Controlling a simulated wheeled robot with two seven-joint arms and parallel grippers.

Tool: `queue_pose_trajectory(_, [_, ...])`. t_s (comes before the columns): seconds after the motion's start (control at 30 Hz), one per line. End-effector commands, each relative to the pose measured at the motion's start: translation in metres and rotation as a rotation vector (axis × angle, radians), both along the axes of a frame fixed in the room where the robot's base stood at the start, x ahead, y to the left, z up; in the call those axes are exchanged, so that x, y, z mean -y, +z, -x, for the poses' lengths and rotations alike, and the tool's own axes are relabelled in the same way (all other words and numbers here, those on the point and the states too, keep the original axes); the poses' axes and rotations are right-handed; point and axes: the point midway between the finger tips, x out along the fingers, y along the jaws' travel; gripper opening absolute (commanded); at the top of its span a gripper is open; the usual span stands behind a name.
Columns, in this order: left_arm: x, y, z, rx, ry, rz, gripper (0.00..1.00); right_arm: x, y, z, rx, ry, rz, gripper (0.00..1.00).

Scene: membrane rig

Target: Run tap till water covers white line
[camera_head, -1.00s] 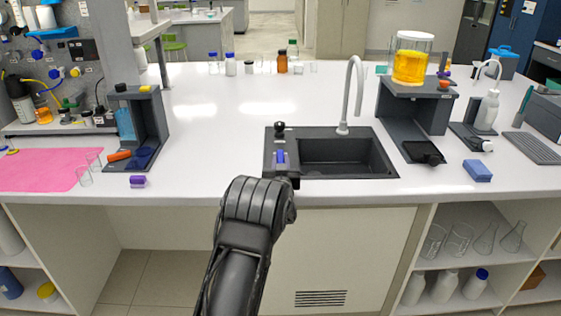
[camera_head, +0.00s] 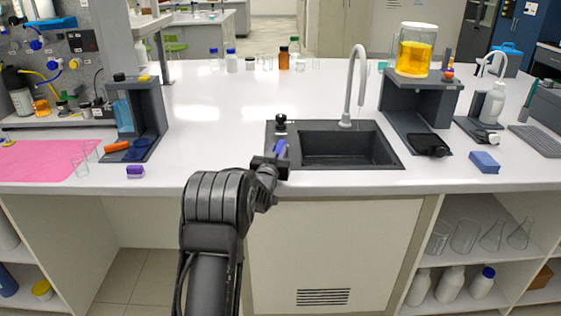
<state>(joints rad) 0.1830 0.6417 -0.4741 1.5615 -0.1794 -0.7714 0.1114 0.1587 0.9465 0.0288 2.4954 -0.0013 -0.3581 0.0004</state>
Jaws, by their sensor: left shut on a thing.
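The black sink (camera_head: 388,152) is set into the white bench, with a pale gooseneck tap (camera_head: 360,75) at its back edge. I cannot tell whether water runs from the tap. A clear cylinder (camera_head: 415,50) with orange liquid stands on a dark grey stand (camera_head: 421,87) right of the sink. I cannot make out a white line. My right gripper is not in view.
A blue block (camera_head: 484,162) lies right of the sink. A dark stand (camera_head: 151,115), a purple block (camera_head: 135,171) and a pink mat (camera_head: 35,165) are at left. Bottles (camera_head: 284,60) stand along the back. The bench between the left stand and sink is clear.

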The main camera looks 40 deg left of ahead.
Motion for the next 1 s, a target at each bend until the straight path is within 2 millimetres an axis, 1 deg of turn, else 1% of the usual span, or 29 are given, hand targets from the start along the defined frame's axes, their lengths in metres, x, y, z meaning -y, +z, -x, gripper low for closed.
queue_pose_trajectory(0.03, [-0.0025, -0.0019, 0.001, 0.005, -0.015, -0.001, 0.0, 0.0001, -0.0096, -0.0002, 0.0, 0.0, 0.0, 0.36])
queue_pose_trajectory(0.07, [-0.0029, -0.001, 0.0014, 0.005, -0.023, -0.001, 0.0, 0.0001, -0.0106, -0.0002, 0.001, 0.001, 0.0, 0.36])
queue_pose_trajectory(0.4, [-0.0019, 0.0027, 0.0014, 0.0, -0.04, -0.003, 0.0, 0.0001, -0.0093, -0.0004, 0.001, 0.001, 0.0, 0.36])
queue_pose_trajectory(0.43, [-0.0019, 0.0027, 0.0014, 0.0, -0.04, -0.003, 0.23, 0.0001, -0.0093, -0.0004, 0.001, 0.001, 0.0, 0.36])
queue_pose_trajectory(0.67, [-0.0019, 0.0018, 0.0015, -0.001, -0.039, -0.003, 0.41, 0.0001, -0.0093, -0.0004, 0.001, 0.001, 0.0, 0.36])
queue_pose_trajectory(0.7, [-0.0018, 0.0017, 0.0016, -0.001, -0.039, -0.003, 0.44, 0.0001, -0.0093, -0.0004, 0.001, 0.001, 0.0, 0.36])
queue_pose_trajectory(1.0, [-0.0012, 0.0008, 0.0035, -0.002, -0.039, -0.002, 0.44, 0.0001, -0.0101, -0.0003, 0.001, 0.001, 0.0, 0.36])
